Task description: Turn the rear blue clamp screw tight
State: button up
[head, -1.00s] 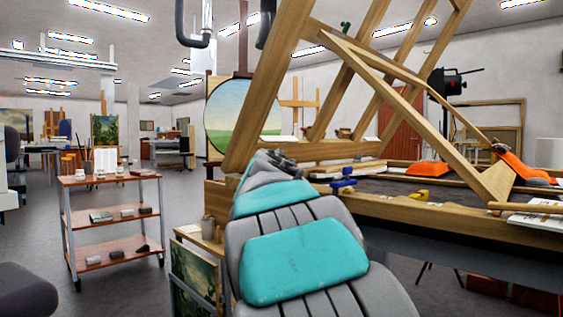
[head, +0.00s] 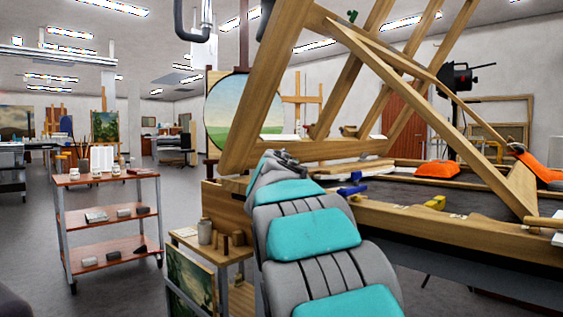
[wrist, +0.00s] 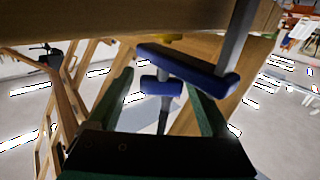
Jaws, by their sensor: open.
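A blue clamp (head: 351,189) sits at the near left corner of the big wooden frame's table in the head view. In the wrist view, a long blue clamp arm (wrist: 185,66) joins a grey bar, and a smaller blue piece (wrist: 160,87) lies beside it with a grey screw rod running from it. My gripper (wrist: 160,80) is open, with its two green fingers on either side of the smaller blue piece. I see gaps beside it, and contact does not show. In the head view my fingers are hidden; my teal and grey arm reaches toward the frame.
The slanted wooden frame (head: 270,90) rises over the table. A yellow clamp (head: 436,202) and orange tools (head: 437,169) lie farther right on it. A small wooden stand (head: 212,248) holds jars close to my arm. A shelf trolley (head: 108,215) stands at left, with open floor around it.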

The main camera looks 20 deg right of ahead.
jog(key=shift+x, duration=0.8)
jog(key=shift+a, duration=0.1)
grip_shut()
